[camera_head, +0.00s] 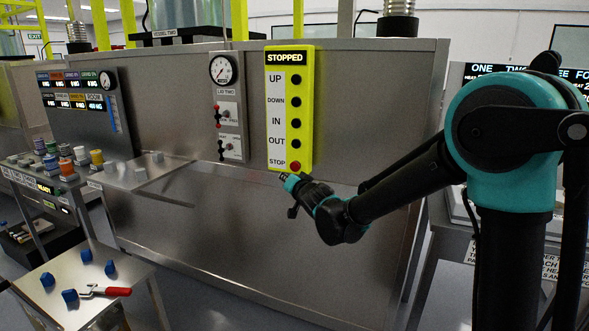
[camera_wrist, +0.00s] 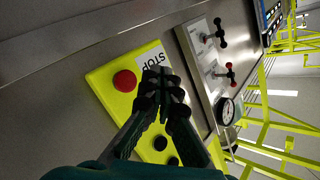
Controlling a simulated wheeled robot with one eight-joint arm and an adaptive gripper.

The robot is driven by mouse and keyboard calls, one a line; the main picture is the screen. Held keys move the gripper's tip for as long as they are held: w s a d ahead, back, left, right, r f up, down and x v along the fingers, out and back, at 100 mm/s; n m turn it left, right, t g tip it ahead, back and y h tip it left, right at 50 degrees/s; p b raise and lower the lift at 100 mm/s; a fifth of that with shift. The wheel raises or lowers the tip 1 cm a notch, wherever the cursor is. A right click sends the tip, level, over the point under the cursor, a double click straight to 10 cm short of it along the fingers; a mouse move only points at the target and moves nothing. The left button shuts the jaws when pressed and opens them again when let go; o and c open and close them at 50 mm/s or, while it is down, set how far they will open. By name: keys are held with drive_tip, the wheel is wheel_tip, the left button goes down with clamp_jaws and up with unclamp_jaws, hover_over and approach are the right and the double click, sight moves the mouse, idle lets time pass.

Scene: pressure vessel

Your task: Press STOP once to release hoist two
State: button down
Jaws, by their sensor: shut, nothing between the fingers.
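The yellow control panel (camera_head: 305,120) is fixed upright on the front of a steel cabinet. It has black buttons labelled UP, DOWN, IN and OUT, and its top display reads STOPPED. The red STOP button (camera_head: 295,166) is at the bottom of the panel. In the wrist view the red button (camera_wrist: 124,80) is in full view near the panel's end, to the left of the fingertips. My gripper (camera_head: 290,181) is shut and empty, just below the STOP button in the head view. In the wrist view the gripper (camera_wrist: 157,78) is over the STOP label; I cannot tell whether it touches the panel.
A gauge and small lever panel (camera_head: 228,105) sits left of the yellow panel. A steel shelf (camera_head: 140,175) juts out from the cabinet at left. A small table (camera_head: 75,280) holds blue pieces and a red-handled tool. The cabinet front below the panel is clear.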

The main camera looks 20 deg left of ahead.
sight(292, 171)
drive_tip(key=shift+w+d, duration=0.2)
drive_tip(key=shift+w, duration=2.7)
drive_tip(key=shift+w, duration=0.1)
drive_tip(key=shift+w, duration=0.35)
drive_tip(key=shift+w+d, duration=0.1)
drive_tip(key=shift+w, duration=0.4)
drive_tip(key=shift+s, duration=0.95)
drive_tip(key=s, duration=0.5)
drive_tip(key=shift+a, duration=0.25)
